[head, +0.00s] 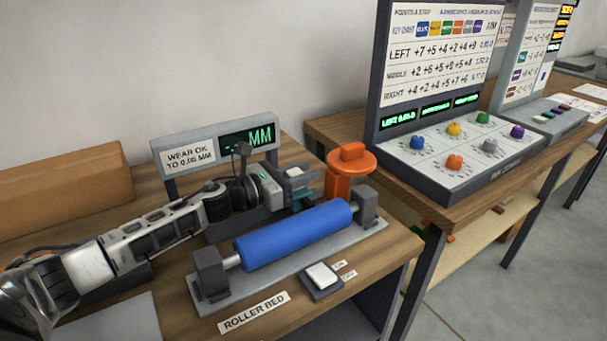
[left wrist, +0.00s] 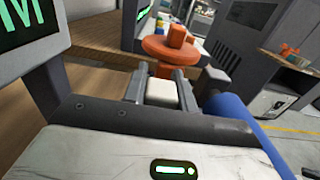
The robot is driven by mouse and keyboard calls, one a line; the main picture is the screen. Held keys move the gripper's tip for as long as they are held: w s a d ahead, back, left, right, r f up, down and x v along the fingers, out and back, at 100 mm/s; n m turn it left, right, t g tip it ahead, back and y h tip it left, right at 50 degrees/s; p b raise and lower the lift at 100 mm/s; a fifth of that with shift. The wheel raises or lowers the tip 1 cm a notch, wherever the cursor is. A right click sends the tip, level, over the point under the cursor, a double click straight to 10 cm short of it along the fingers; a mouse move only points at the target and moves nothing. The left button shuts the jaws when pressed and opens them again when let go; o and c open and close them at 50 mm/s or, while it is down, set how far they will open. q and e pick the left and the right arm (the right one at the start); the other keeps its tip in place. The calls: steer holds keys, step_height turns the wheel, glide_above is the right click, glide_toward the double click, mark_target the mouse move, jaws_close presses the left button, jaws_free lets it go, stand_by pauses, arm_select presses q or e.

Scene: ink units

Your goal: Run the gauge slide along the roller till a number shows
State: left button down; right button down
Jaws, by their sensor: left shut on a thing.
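The blue roller (head: 295,235) lies between two dark end blocks on its grey bed. My left gripper (head: 297,178) is behind the roller, toward its right end. In the left wrist view my left gripper (left wrist: 161,84) is shut on a pale block (left wrist: 162,95), which I take to be the gauge slide's grip. A teal part (head: 300,200) shows just below the fingers in the head view; the rest of the slide is hidden by the arm and roller. The gauge display (head: 247,138) shows MM with only dashes before it, no number. My right gripper is not in view.
An orange round-topped post (head: 351,165) stands just beyond the fingers; it also shows in the left wrist view (left wrist: 175,50). A sign (head: 188,157) reads wear OK to 0.05 mm. A white-topped switch (head: 322,276) sits in front of the roller. A console (head: 460,160) with coloured knobs stands at right.

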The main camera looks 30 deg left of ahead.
arm_select(q)
steer(key=c, duration=1.1)
jaws_free()
steer(key=shift+s+a+f, duration=0.1)
steer(key=shift+s, duration=0.15)
steer(key=b+v, duration=0.1)
steer(key=v, duration=1.4)
steer(key=shift+s+b, duration=0.2)
steer(key=shift+b, duration=0.15)
